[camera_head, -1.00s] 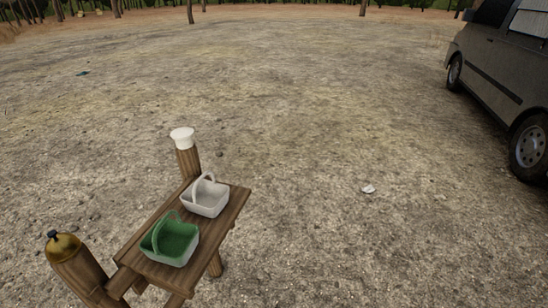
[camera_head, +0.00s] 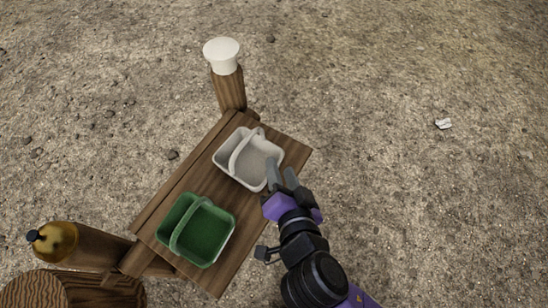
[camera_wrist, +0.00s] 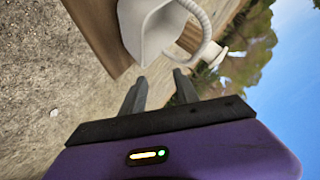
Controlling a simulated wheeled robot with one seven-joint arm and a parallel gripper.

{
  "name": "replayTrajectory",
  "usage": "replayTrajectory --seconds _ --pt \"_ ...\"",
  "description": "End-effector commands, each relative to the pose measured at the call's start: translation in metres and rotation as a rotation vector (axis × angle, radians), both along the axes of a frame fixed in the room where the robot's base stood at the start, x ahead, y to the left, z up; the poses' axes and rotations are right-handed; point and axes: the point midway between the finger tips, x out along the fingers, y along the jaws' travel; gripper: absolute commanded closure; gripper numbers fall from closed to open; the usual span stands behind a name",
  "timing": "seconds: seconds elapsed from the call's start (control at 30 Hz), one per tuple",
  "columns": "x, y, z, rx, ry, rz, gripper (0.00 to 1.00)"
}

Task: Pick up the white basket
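The white basket (camera_head: 262,166) stands upright on the wooden table, with its handle raised over it. My gripper (camera_head: 281,174) is at the basket's near right side in the head view, its fingertips overlapping the rim there. In the wrist view the two fingers of my gripper (camera_wrist: 157,84) are spread apart with nothing between them. The basket (camera_wrist: 150,32) shows just ahead of the fingertips, its handle reaching to the right. I cannot tell whether a finger touches it.
A green basket (camera_head: 209,233) stands on the same wooden table (camera_head: 180,192), nearer. A white-topped post (camera_head: 222,56) rises behind, and a yellow-brown bottle (camera_head: 55,241) lies on wood at left. Open gravel lies to the right, with a small white scrap (camera_head: 443,123).

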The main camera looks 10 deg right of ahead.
Motion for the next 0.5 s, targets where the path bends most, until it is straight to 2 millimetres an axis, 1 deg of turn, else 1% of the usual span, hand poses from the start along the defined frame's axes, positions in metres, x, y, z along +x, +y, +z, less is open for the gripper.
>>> replayTrajectory --seconds 0.03,0.1,0.2,0.3,0.37,0.5 --pt "0.006 0.022 0.010 0.065 -0.007 -0.034 0.63" --pt "0.009 0.039 0.020 0.149 -0.008 -0.098 0.63" --pt "0.010 0.057 0.031 0.242 -0.009 -0.172 0.63" --pt "0.009 0.067 0.038 0.302 -0.009 -0.218 0.63" --pt "0.010 0.070 0.039 0.319 -0.007 -0.232 0.63" --pt "0.021 0.071 0.036 0.329 -0.007 -0.243 0.63"
